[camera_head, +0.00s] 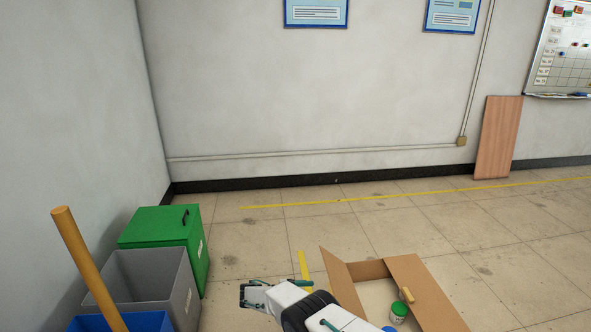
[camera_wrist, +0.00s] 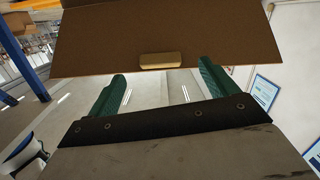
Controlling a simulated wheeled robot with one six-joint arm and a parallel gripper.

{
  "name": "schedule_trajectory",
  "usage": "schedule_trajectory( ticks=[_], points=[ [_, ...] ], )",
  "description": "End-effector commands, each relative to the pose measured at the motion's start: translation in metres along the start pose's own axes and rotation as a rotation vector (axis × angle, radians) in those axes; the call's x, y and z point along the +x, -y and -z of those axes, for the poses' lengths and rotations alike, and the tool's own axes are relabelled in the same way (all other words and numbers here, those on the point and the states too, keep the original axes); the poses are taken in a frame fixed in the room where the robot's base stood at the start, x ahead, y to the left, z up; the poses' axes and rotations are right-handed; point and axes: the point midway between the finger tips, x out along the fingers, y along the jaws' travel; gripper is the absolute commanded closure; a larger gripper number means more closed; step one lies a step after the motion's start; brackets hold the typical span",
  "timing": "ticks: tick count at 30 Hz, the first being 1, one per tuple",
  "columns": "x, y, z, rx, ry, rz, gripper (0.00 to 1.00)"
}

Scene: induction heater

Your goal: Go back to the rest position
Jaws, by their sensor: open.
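My gripper (camera_head: 254,295) is low in the middle of the head view, above the floor and left of an open cardboard box (camera_head: 432,290). In the wrist view its two green fingers stand well apart, with bare space between them (camera_wrist: 160,78); it is open and empty. My white arm reaches up from the bottom edge of the head view. In the wrist view a brown panel (camera_wrist: 100,42) with a small tan piece (camera_wrist: 160,61) on its edge shows beyond the fingers; I cannot tell how far off it is.
The box holds a green-labelled can (camera_head: 399,312) and a tan piece (camera_head: 407,295). At left stand a green bin (camera_head: 160,228), a grey bin (camera_head: 150,275) and a blue bin (camera_head: 150,321), with a wooden pole (camera_head: 85,260). Floor beyond is clear; a board (camera_head: 497,138) leans on the wall.

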Motion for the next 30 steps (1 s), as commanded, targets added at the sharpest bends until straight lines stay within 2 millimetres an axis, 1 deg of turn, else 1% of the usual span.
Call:
schedule_trajectory(
  ticks=[2,5,6,7,10,14,17,20,21,23,24,26,27,29,30],
  points=[
    [0.003,-0.004,-0.011,-0.126,0.024,-0.002,0.15],
    [0.012,-0.021,-0.038,-0.346,0.058,-0.015,0.15],
    [0.015,-0.026,-0.044,-0.429,0.076,-0.019,0.15],
    [0.015,-0.030,-0.046,-0.488,0.091,-0.022,0.15],
    [0.015,-0.039,-0.043,-0.682,0.155,-0.028,0.15],
    [0.015,-0.046,-0.022,-0.890,0.250,-0.025,0.15],
    [0.015,-0.051,0.004,-1.028,0.332,-0.014,0.15],
    [0.014,-0.058,0.039,-1.159,0.426,0.012,0.15],
    [0.015,-0.061,0.056,-1.210,0.467,0.025,0.15],
    [0.015,-0.068,0.081,-1.280,0.528,0.052,0.15],
    [0.016,-0.073,0.098,-1.322,0.568,0.072,0.15],
    [0.018,-0.082,0.123,-1.376,0.625,0.104,0.15],
    [0.018,-0.088,0.140,-1.410,0.662,0.130,0.15],
    [0.021,-0.099,0.166,-1.452,0.715,0.168,0.15],
    [0.022,-0.106,0.182,-1.479,0.750,0.196,0.15]
  ],
)
